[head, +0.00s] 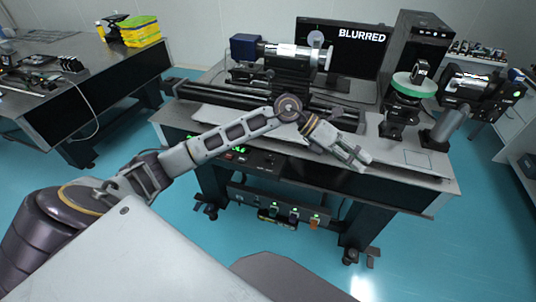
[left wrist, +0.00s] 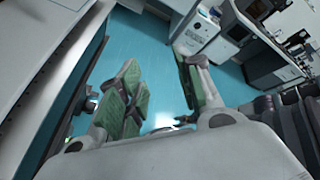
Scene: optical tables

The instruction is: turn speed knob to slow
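A black control box (head: 252,160) with a green lit display hangs under the front edge of the optical table. A small dark round shape near its right end may be the speed knob, but it is too small to tell its setting. My left gripper (head: 362,160) is over the table's front edge, to the right of the control box and apart from it. In the left wrist view my left gripper (left wrist: 165,85) has its green-padded fingers spread, with only floor between them. The control box cannot be made out in that view. My right gripper is not in view.
The table (head: 425,178) bears a rail with a lens assembly (head: 285,55), a monitor (head: 345,45) reading "BLURRED", a green-rimmed round stage (head: 414,86) and a camera-like device (head: 470,88). A power strip (head: 280,214) hangs lower. Blue floor in front is clear.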

